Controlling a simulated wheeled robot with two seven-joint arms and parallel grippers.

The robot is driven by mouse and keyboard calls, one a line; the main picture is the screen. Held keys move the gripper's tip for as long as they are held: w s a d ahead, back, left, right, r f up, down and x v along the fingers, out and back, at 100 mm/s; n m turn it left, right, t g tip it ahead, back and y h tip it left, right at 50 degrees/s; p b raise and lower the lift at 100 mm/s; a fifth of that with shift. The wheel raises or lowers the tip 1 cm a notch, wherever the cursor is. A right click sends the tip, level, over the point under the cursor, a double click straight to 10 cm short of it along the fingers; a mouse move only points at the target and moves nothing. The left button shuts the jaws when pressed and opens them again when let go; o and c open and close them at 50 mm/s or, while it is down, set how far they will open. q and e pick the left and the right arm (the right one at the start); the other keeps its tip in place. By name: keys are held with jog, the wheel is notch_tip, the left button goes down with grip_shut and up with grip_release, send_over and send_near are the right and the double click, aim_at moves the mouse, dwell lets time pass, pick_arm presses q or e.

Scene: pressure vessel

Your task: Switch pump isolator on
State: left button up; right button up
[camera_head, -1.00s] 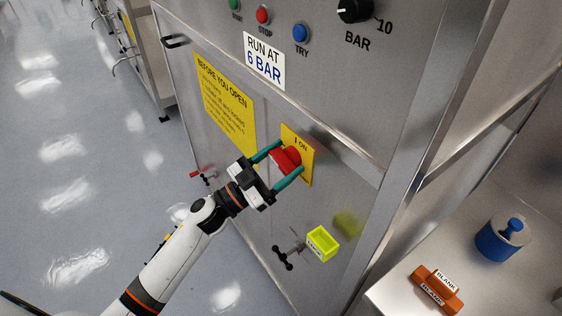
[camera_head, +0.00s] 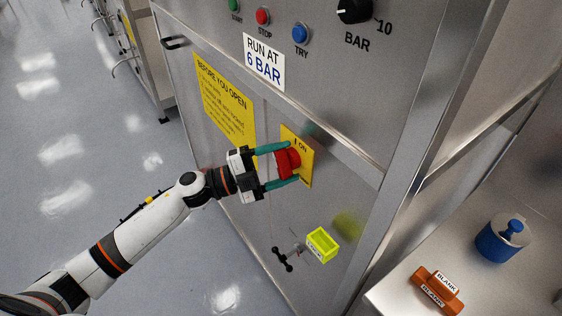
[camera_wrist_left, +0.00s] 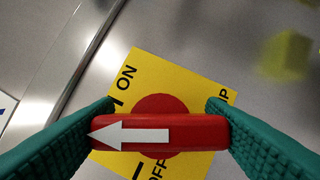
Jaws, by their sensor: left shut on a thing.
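The pump isolator is a red rotary handle (camera_head: 287,163) on a yellow plate (camera_head: 305,152) on the steel cabinet front. My left gripper (camera_head: 291,164) is shut on the handle, one teal finger on each side. In the left wrist view the red handle (camera_wrist_left: 190,133) lies level between the fingers. Its white arrow (camera_wrist_left: 130,135) points left, between the "ON" mark at upper left and the "OFF" mark below. The yellow plate (camera_wrist_left: 185,80) sits tilted behind it, and part of its lettering is hidden. My right gripper is not in view.
A yellow-green box (camera_head: 322,244) and a black-handled valve (camera_head: 283,259) sit below on the cabinet. Buttons and a black knob (camera_head: 354,9) are above. At right, a bench holds orange blanks (camera_head: 437,290) and a blue item (camera_head: 501,240).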

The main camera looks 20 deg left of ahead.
pick_arm(q)
jog(key=m+g+y+p, duration=0.1)
jog(key=m, duration=0.4)
jog(key=shift+f, duration=0.1)
dwell(0.7)
jog(key=o, duration=1)
jog(key=shift+r+b+v, duration=0.1)
jog(key=shift+b+v, duration=1.1)
jog(key=shift+v, duration=1.8)
jog(key=shift+r+b+v, duration=0.15)
jog(key=shift+b+v, duration=1)
jog(key=shift+v, duration=1.9)
